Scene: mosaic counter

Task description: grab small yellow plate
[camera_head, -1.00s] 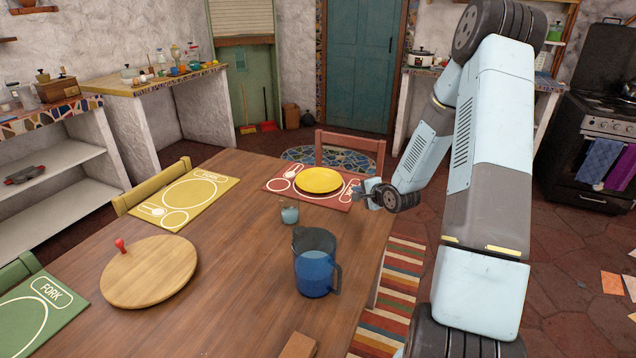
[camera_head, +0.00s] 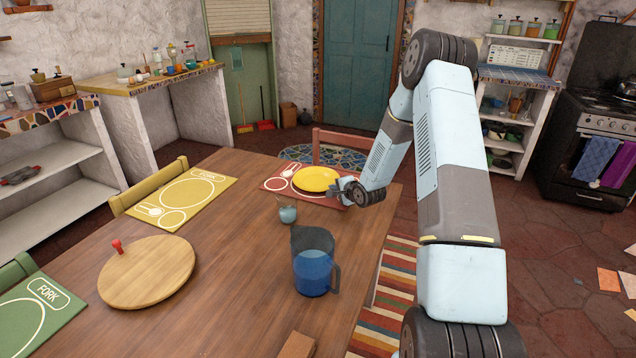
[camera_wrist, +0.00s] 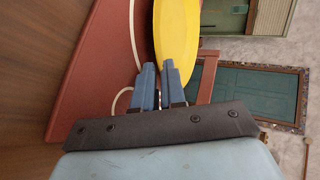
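The small yellow plate (camera_head: 316,179) lies on a red placemat (camera_head: 273,184) at the far end of the wooden table. My gripper (camera_head: 340,185) is low at the plate's right edge. In the wrist view the plate (camera_wrist: 178,30) shows nearly edge-on, just beyond my gripper (camera_wrist: 158,66). The two blue-grey fingers are apart, with a narrow gap between them. The right finger overlaps the plate's near edge in the picture. Whether the rim lies between the fingers is hard to tell.
A small glass cup (camera_head: 287,210) and a blue pitcher (camera_head: 314,264) stand nearer on the table. A round wooden board (camera_head: 150,275) and a yellow placemat (camera_head: 212,188) are at the left. A chair back (camera_head: 345,142) rises behind the red placemat.

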